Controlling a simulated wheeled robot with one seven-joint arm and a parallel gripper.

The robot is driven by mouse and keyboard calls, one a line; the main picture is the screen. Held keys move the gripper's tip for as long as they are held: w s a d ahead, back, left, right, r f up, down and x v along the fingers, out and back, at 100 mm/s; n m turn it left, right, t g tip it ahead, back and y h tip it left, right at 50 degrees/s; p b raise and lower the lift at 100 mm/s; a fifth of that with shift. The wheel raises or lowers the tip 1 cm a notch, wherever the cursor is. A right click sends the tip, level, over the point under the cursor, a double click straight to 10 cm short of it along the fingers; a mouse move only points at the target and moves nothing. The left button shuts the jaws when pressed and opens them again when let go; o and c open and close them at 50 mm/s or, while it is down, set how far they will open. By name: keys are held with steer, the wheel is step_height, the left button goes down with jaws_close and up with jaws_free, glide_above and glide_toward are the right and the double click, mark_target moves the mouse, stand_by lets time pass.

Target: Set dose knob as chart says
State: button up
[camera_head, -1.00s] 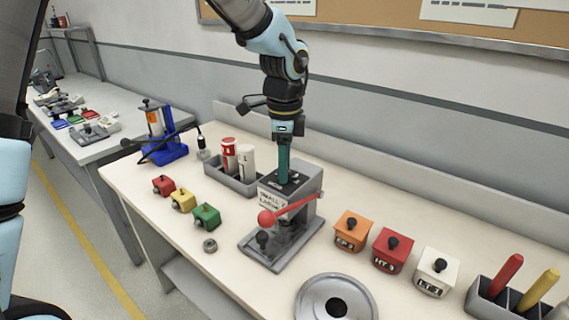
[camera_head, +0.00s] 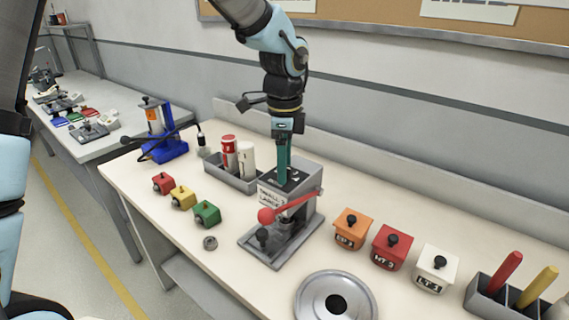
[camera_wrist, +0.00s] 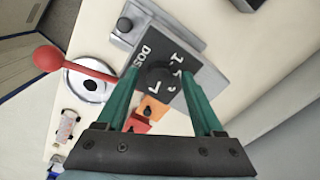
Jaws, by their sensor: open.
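The dose knob (camera_wrist: 161,75) is a dark round knob on a black dial plate (camera_wrist: 185,97) with white marks and part of the word DOS. The plate tops a grey press (camera_head: 311,208) with a red ball lever (camera_head: 266,216); its front label (camera_head: 271,196) reads small and large. In the wrist view, my gripper (camera_wrist: 164,118) has its green fingers open, one on each side of the knob. I cannot tell whether they touch it. In the head view, my gripper (camera_head: 283,175) points down over the press top and hides the knob.
Orange (camera_head: 351,229), red (camera_head: 391,247) and white (camera_head: 436,268) boxes with black knobs stand right of the press. Red, yellow and green (camera_head: 206,214) blocks stand left. A grey tray (camera_head: 236,180) with bottles is behind. A round metal dish (camera_head: 312,297) is in front. Papers hang on the board (camera_head: 380,22).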

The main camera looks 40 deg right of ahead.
step_height(320, 180, up, 11)
steer(key=b, duration=0.2)
stand_by(0.3)
steer(key=shift+f, duration=0.1)
steer(key=w+a+f+n, duration=0.4)
steer(key=w+a+n, duration=0.2)
steer(key=a, duration=0.4)
steer(key=w+a+f+n, duration=0.3)
steer(key=w+a+n, duration=0.35)
steer(key=a, duration=0.45)
steer(key=s+a+f+n, duration=0.1)
steer(key=a+f+n, duration=0.1)
steer(key=a+n, duration=0.5)
steer(key=s+a+f+n+t, duration=0.1)
steer(key=a+n, duration=0.5)
steer(key=a, duration=0.7)
step_height(320, 180, down, 3)
steer(key=shift+s+r+n+t, duration=0.2)
steer(key=shift+s+n+t, duration=0.15)
steer(key=shift+s, duration=0.45)
